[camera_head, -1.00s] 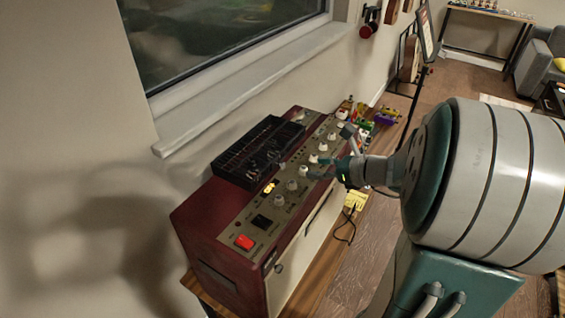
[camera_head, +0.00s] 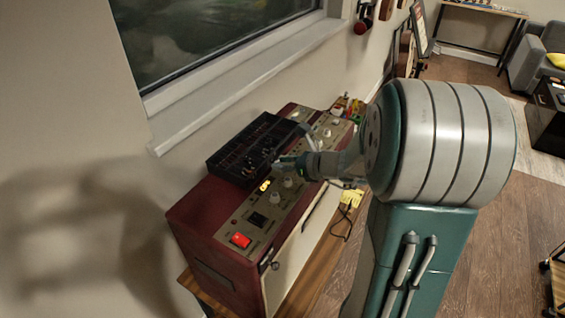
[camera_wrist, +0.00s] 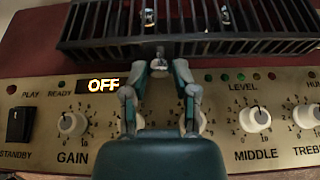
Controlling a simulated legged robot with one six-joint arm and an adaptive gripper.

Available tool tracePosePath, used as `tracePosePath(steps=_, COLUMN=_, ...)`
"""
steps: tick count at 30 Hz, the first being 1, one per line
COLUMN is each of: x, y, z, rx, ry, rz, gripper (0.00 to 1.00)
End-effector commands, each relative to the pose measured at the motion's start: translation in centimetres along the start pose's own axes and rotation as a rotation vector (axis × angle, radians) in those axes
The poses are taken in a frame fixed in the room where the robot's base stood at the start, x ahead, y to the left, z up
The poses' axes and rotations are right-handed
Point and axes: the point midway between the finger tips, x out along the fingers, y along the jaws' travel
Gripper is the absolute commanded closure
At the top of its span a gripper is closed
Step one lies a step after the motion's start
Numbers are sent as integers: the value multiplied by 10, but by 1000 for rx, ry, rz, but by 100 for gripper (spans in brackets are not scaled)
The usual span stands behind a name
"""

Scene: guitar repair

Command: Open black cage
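The black cage (camera_head: 254,147) is a dark slatted grille lying on top of the red amplifier (camera_head: 200,212). In the wrist view the cage (camera_wrist: 215,25) spans the top, with dark gaps between its bars and a small shiny knob-like part (camera_wrist: 159,62) at its near edge. My gripper (camera_head: 280,163) is over the amplifier's control panel at the cage's near side. In the wrist view my gripper (camera_wrist: 162,70) has its two fingers apart, one on either side of the small shiny part. Whether the fingers touch it cannot be told.
The brass panel (camera_wrist: 250,155) carries several white knobs, a black standby switch (camera_wrist: 18,125) and an "OFF" display (camera_wrist: 103,86). A red lit switch (camera_head: 240,240) is at the near end. A window sill (camera_head: 240,85) runs behind. Small colored items (camera_head: 347,105) stand beyond the amplifier.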

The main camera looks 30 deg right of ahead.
Motion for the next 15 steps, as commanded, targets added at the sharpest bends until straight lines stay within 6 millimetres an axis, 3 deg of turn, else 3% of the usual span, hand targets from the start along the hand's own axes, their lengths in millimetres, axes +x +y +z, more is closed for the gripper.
tracePosePath(steps=15, x=-2, y=0, z=8, rx=-4, ry=41, rz=-1, gripper=100)
